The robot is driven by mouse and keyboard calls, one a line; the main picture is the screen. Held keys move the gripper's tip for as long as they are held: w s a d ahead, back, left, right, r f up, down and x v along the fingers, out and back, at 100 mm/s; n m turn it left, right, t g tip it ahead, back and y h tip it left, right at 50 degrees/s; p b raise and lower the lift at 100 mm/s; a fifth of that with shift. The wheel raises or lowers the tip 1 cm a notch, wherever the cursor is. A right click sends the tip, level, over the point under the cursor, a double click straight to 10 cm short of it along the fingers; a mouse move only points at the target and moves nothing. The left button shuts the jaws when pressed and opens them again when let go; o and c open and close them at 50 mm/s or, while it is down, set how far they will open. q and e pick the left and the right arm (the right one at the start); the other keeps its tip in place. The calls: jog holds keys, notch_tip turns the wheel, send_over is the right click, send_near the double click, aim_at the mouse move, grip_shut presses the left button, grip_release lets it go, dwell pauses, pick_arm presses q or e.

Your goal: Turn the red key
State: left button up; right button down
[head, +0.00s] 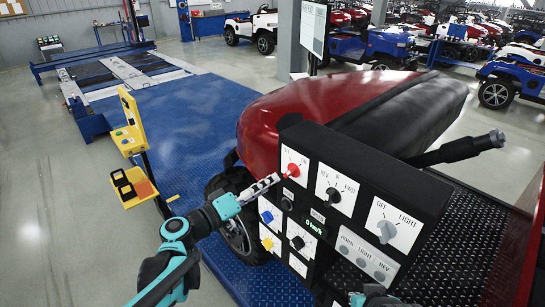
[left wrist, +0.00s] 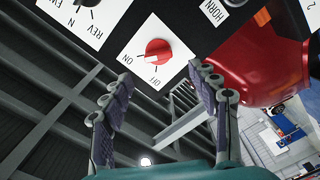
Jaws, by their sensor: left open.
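The red key (head: 293,170) is a round red knob on a white ON/OFF plate at the upper left of the black control panel (head: 395,180). In the left wrist view the red key (left wrist: 158,50) shows ahead, with a white mark on its face pointing toward ON. My left gripper (head: 271,183) is just left of the key in the head view. Its two fingers (left wrist: 158,88) are spread wide and empty, and the key shows beyond the gap between them, not touched. A teal part of my right arm (head: 372,296) shows at the bottom edge; its fingers cannot be made out.
Below the key are a blue knob (head: 267,217), a yellow knob (head: 267,243) and a black knob (head: 297,242). To its right are the REV/N/FWD knob (head: 333,194) and the grey OFF/LIGHT knob (head: 386,231). A yellow stand (head: 133,135) is at the left.

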aim_at(286, 173)
pick_arm(q)
jog(key=x, duration=0.7)
jog(key=shift+w+d, duration=0.25)
jog(key=shift+d, duration=0.1)
